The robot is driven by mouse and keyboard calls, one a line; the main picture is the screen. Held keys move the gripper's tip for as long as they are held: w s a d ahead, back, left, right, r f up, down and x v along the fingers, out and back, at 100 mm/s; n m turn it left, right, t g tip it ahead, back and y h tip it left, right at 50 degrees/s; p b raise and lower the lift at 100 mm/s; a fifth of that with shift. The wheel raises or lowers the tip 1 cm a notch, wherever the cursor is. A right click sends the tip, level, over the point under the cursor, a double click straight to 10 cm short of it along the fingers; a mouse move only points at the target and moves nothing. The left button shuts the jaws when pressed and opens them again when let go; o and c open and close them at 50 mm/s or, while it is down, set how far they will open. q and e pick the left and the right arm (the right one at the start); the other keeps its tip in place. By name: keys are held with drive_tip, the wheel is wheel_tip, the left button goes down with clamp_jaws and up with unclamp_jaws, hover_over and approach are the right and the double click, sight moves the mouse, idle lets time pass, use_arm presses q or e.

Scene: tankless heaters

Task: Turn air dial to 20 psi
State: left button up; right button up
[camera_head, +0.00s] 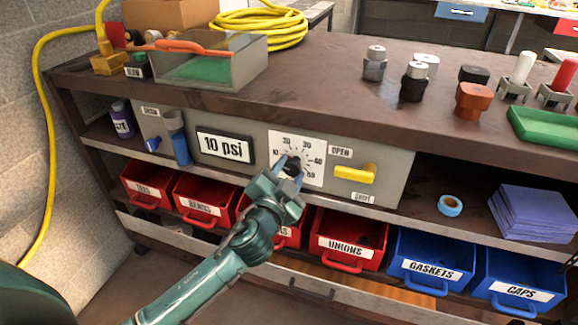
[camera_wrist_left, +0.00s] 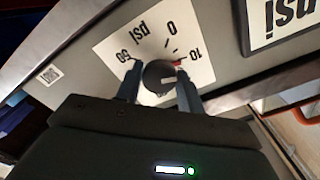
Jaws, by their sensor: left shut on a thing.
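The air dial is a dark round knob (camera_wrist_left: 158,76) on a white plate (camera_head: 312,148) with numbers around it, set in a grey panel (camera_head: 263,132). My left gripper (camera_head: 290,165) reaches it from the lower left and is shut on the knob, with one finger on each side in the left wrist view (camera_wrist_left: 158,92). The knob's white mark points near 10, by a small red mark. The display (camera_head: 224,146) left of the dial reads 10 psi. In the head view the gripper partly hides the knob. My right gripper is not in view.
A yellow valve handle (camera_head: 355,173) sits just right of the dial, between OPEN and another label. Red bins (camera_head: 342,240) and blue bins (camera_head: 432,262) stand below. A blue tube (camera_head: 177,137) is left of the display. Fittings (camera_head: 414,82) stand on the top.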

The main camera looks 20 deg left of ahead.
use_arm(q)
drive_tip(key=m+p, duration=0.2)
drive_tip(key=m, duration=0.2)
drive_tip(key=shift+r+m, duration=0.15)
drive_tip(key=shift+m, duration=0.15)
drive_tip(key=shift+m+p, duration=0.45)
drive_tip(key=shift+m, duration=0.35)
drive_tip(key=shift+m+p, duration=0.45)
drive_tip(key=shift+m, duration=1.15)
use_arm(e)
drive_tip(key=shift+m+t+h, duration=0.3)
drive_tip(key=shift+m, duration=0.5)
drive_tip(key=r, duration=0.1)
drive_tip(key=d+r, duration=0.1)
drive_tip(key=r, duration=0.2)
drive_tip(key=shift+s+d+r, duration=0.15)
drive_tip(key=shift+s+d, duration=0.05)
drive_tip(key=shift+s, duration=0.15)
use_arm(q)
drive_tip(key=o, duration=1)
